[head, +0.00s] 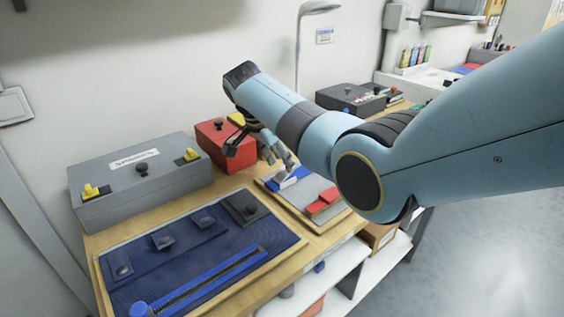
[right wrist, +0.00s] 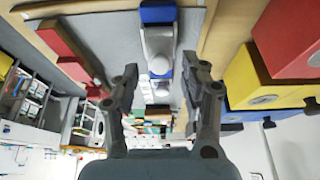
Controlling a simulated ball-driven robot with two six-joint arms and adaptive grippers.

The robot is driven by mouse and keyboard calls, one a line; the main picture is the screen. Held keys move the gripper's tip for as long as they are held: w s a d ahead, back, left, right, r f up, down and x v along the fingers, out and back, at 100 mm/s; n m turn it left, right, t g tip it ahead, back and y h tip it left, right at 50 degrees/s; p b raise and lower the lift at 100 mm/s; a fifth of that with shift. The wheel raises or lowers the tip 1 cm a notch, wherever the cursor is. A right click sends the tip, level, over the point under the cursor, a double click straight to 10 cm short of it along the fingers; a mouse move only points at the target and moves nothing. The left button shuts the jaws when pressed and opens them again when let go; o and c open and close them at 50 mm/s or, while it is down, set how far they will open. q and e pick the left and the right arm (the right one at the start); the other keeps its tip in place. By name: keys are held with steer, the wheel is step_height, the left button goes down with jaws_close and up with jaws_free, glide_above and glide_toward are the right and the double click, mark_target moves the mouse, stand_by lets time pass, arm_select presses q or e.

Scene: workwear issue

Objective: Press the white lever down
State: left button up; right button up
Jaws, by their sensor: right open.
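The white lever (head: 289,182) shows in the head view as a small white piece beside a blue part, on a grey board (head: 302,198) at the table's right side. In the right wrist view the white lever (right wrist: 158,42) stands out between blue parts, ahead of the gripper. My right gripper (head: 280,156) is above and close to the lever in the head view. In the right wrist view its two dark fingers (right wrist: 161,78) are apart with nothing held; contact with the lever cannot be told. My left gripper is not in view.
A red box (head: 217,143) and a grey box (head: 130,187) with yellow parts stand behind. A dark blue mat (head: 185,230) with knobs and a blue slider lies in front left.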

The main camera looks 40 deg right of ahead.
steer(key=shift+d+f, duration=0.25)
steer(key=shift+f, duration=0.35)
jaws_close()
steer(key=shift+d+r+y+p, duration=0.15)
steer(key=shift+d+y+p, duration=0.2)
steer(key=shift+y+p, duration=0.25)
steer(key=shift+d+y, duration=0.25)
steer(key=shift+y, duration=0.25)
steer(key=shift+d+f+y+p, duration=0.2)
steer(key=shift+f+y+p, duration=0.15)
steer(key=shift+y, duration=0.15)
steer(key=shift+w+d+f+y, duration=0.1)
steer(key=shift+d+f+y, duration=0.15)
steer(key=shift+y, duration=0.75)
